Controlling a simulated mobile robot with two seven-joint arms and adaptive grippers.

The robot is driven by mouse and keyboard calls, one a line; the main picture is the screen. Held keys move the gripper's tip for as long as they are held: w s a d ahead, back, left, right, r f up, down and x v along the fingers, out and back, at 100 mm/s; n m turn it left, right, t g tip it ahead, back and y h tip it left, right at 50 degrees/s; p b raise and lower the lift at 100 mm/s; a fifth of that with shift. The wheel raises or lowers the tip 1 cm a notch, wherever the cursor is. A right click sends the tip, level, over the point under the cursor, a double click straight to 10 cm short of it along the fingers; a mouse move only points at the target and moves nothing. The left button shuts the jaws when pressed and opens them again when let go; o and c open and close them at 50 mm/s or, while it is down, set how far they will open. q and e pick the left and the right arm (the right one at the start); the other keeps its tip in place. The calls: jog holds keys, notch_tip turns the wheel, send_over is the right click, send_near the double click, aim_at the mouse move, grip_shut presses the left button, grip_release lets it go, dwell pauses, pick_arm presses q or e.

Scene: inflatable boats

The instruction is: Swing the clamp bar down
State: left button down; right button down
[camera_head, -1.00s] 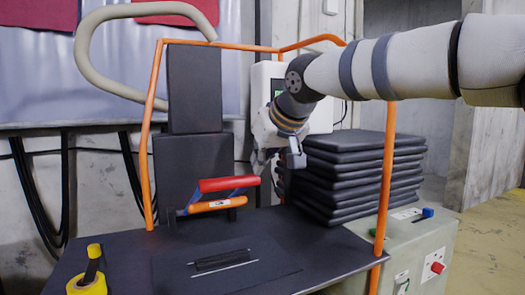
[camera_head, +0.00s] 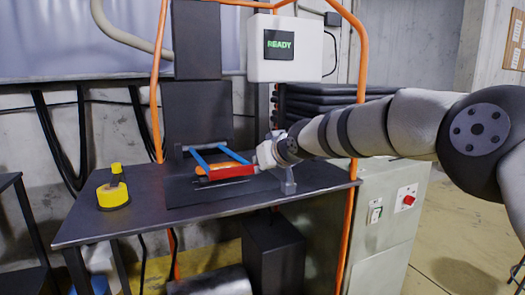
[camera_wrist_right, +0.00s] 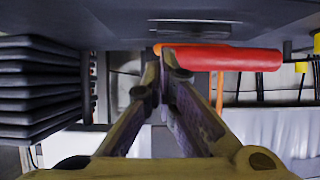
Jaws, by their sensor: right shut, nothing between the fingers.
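The clamp bar is a red bar (camera_head: 232,172) on two blue arms (camera_head: 236,156). It lies low across the dark mat (camera_head: 185,192) on the bench, in front of the black upright block. Whether it touches the mat is hard to tell. In the right wrist view the red bar (camera_wrist_right: 235,58) runs to the right of the fingertips. My right gripper (camera_head: 262,157) is at the bar's right end. In the wrist view my right gripper (camera_wrist_right: 166,62) has its fingers closed together with nothing between them. Contact with the bar is unclear. My left gripper is out of view.
A white box (camera_head: 286,50) reading READY hangs behind. Orange frame posts (camera_head: 158,80) rise around the bench (camera_head: 90,225). Dark stacked pads (camera_head: 335,105) sit behind my right arm. The bench's front left is clear.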

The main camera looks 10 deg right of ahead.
pick_arm(q)
jog(key=shift+s+d+f, duration=0.1)
jog(key=shift+s+f, duration=0.05)
jog(key=shift+s, duration=0.3)
pick_arm(e)
jog(key=shift+s+f, duration=0.1)
jog(key=shift+f, duration=1.25)
jog(key=shift+d+f, duration=0.1)
jog(key=shift+f, duration=0.05)
